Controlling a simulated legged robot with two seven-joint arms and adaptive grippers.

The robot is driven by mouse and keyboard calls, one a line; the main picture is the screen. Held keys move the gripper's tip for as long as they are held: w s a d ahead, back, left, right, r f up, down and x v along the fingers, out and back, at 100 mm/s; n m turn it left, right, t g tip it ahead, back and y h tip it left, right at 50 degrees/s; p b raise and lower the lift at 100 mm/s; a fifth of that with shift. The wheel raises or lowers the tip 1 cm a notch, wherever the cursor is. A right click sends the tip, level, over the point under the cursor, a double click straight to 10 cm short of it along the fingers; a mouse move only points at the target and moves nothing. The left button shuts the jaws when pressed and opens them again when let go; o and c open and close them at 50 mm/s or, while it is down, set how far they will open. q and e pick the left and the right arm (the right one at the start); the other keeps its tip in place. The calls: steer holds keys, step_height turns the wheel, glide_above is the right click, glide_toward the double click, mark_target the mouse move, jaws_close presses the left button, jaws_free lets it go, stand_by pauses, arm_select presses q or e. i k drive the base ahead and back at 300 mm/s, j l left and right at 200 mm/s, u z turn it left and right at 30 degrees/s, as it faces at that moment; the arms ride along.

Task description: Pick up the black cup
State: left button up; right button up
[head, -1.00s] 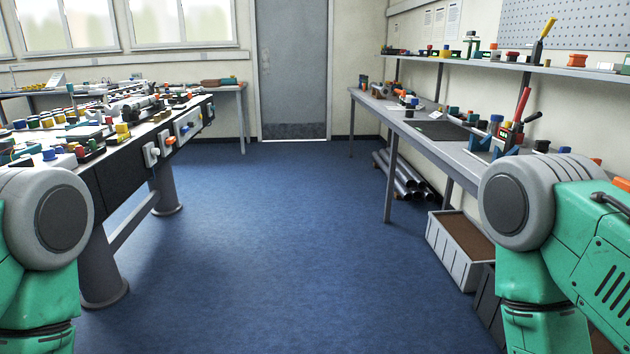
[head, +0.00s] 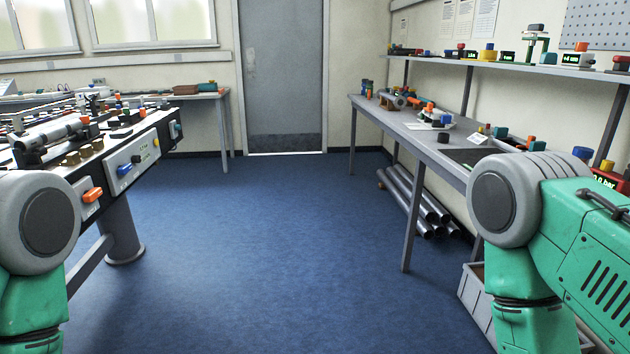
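I cannot make out a black cup for certain in the head view; the small dark items on the tables and shelf are too small to tell. My left and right grippers are both out of view. Only green and grey parts of my arms show at the lower left and lower right. The long test table (head: 103,213) on the left carries pipe fittings, brass-coloured knobs and panels. The grey workbench (head: 436,153) on the right carries small coloured parts, and its near end is hidden behind my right arm.
Open blue floor (head: 240,250) runs between the tables to a closed grey door (head: 284,80). Metal pipes (head: 425,205) lie under the right workbench. A pale crate (head: 477,308) stands on the floor near my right arm. A wall shelf (head: 500,66) holds small devices.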

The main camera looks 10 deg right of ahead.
mark_target(443, 138)
steer(key=i+z, duration=0.1)
steer(key=i, duration=0.55)
steer(key=i+j, duration=0.15)
steer(key=i, duration=0.5)
steer(key=i+z, duration=0.15)
steer(key=i, duration=0.5)
steer(key=i+j+z, duration=0.25)
steer(key=i+z, duration=0.15)
steer(key=i, duration=0.15)
steer(key=i+j+z, duration=0.85)
steer(key=i+j, duration=0.4)
steer(key=i, duration=0.15)
steer(key=i+j+z, duration=0.15)
steer(key=i+j, duration=0.2)
steer(key=i, duration=0.25)
